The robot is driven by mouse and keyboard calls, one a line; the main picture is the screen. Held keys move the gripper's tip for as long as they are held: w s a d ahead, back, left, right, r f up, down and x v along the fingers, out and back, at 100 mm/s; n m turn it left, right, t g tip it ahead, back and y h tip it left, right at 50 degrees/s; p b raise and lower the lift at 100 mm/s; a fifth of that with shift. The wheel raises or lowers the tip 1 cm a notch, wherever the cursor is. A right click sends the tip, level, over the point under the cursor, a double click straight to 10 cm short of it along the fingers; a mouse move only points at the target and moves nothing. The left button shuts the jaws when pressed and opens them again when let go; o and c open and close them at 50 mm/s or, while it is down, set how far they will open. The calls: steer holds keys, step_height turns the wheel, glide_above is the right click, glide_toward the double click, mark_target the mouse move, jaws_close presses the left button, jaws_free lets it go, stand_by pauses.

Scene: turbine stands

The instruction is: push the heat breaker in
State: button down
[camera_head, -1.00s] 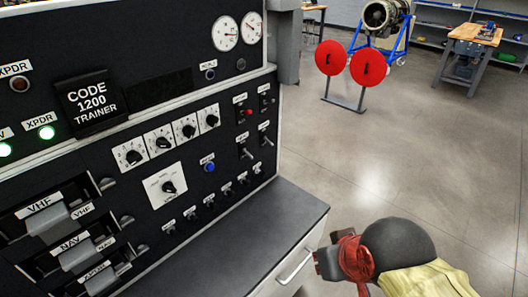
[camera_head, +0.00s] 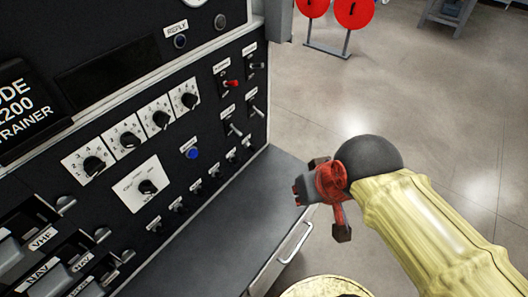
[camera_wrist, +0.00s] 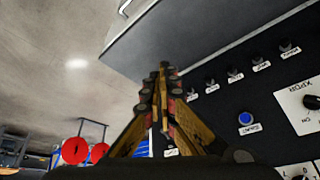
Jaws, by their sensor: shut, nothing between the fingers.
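The labels are too small to read, so I cannot tell which one is the heat breaker. The row also shows in the wrist view (camera_wrist: 233,73), right of the fingers. My gripper (camera_head: 300,190) is right of the panel, above the grey ledge's right side, apart from the breakers. In the wrist view its fingers (camera_wrist: 163,72) are together and empty.
Above the row are a blue button (camera_head: 193,153), white-faced knobs (camera_head: 129,140), toggle switches (camera_head: 235,130) and a red-tipped switch (camera_head: 232,83). The grey ledge (camera_head: 225,215) juts out below the panel. Open floor (camera_head: 420,110) lies to the right, with red discs (camera_head: 354,12) at the back.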

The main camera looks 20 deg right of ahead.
steer(key=w+a+f+m+g+y+p, duration=0.4)
steer(key=w+a+f+m+y, duration=0.2)
steer(key=w+f+m+y, duration=0.55)
steer(key=w+d+f+m+t+p, duration=0.1)
steer(key=w+d+f+m+t, duration=0.3)
steer(key=d+m+t, duration=0.2)
steer(key=w+d+f+m+t+h+p, duration=0.1)
steer(key=w+d+f+m+t, duration=0.2)
steer(key=m, duration=0.8)
steer(key=d+f+t, duration=0.2)
steer(key=d+t, duration=0.2)
steer(key=d, duration=0.1)
steer(key=shift+w+d, duration=0.35)
steer(key=b, duration=0.3)
glide_toward(257, 149)
steer(key=shift+x, duration=3.45)
